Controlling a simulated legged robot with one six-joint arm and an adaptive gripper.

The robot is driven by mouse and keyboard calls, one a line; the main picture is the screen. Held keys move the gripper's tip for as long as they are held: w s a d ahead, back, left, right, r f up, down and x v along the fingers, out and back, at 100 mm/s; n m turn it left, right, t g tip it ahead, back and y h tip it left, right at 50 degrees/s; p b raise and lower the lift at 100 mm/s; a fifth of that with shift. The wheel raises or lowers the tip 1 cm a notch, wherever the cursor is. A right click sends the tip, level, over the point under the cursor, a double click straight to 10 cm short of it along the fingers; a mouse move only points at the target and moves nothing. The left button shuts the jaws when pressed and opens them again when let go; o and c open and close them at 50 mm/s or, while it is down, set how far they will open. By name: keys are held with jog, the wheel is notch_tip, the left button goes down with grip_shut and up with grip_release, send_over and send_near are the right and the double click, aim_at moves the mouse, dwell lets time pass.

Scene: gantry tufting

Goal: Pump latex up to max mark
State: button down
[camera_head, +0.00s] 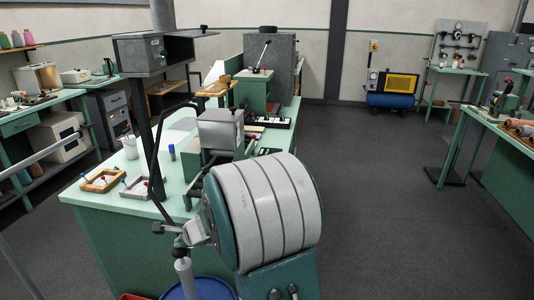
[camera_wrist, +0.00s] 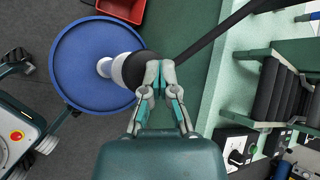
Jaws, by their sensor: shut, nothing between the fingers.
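A blue drum (camera_wrist: 75,65) stands on the floor at the left in the wrist view. No latex level or max mark is discernible.
A black bar or hose (camera_wrist: 218,32) runs from beside the pump, past my fingers. A green bench (camera_head: 90,205) with small frames stands beside the drum. Dark floor (camera_head: 390,220) is open to the right.

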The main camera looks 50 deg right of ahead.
jog(key=shift+f, duration=1.1)
dwell(0.9)
jog(key=shift+r, duration=0.1)
jog(key=shift+r, duration=1.8)
jog(key=shift+r, duration=3)
